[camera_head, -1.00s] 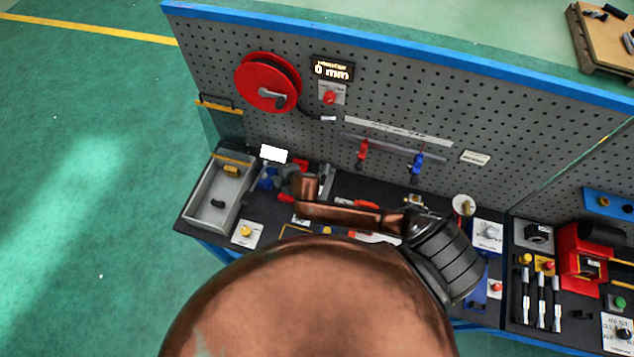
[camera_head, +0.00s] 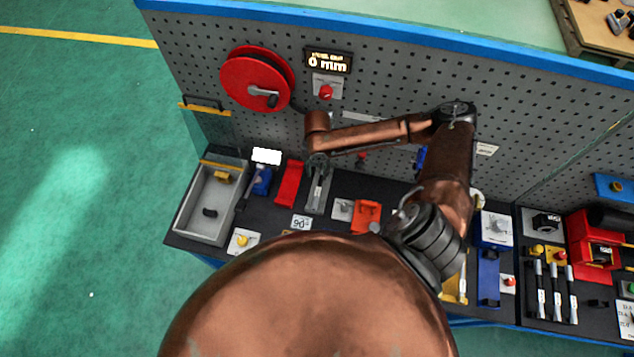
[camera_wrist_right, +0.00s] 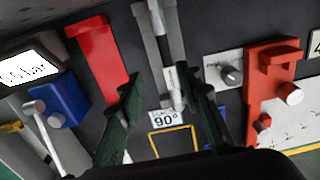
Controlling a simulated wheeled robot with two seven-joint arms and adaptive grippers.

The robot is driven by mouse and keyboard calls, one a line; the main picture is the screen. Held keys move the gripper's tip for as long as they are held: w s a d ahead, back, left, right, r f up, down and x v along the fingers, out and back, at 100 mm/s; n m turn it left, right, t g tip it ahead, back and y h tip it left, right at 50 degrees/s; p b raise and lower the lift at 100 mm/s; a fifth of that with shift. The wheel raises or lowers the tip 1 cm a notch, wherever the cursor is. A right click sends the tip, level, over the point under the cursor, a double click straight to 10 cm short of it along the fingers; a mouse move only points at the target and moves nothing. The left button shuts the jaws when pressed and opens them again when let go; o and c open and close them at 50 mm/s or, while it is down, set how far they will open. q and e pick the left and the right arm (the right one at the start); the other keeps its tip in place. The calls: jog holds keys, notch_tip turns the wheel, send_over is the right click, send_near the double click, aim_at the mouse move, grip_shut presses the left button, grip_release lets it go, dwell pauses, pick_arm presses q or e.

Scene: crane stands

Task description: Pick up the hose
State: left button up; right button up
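A red hose reel (camera_head: 250,82) is mounted on the upper left of the pegboard. A short dark length of hose (camera_head: 298,107) leaves its lower right side; the hose end is hidden behind my right wrist. My right gripper (camera_head: 318,163) points down in front of the pegboard, just below and right of the reel. In the right wrist view its two dark green fingers (camera_wrist_right: 166,100) are apart. A grey fixture with a pale rod shows between and beyond them, and I see no hose held there. My left gripper is not in view.
Below the gripper are a grey channel fixture (camera_head: 318,195), a red block (camera_head: 289,183) and an orange-red clamp (camera_head: 366,215). A grey tray (camera_head: 209,205) stands at the bench's left end. A display (camera_head: 328,61) and red knob (camera_head: 326,92) are right of the reel.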

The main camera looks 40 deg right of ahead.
aim_at(320, 183)
jog(key=f, duration=0.2)
jog(key=s+d+f, duration=0.1)
jog(key=shift+f, duration=0.35)
notch_tip(320, 183, down, 4)
jog(key=shift+w+r+p, duration=0.1)
jog(key=shift+p, duration=0.35)
jog(key=shift+a, duration=0.1)
jog(key=c, duration=0.9)
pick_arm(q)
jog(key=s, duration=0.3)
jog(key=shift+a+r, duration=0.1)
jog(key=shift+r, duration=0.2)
pick_arm(e)
grip_shut()
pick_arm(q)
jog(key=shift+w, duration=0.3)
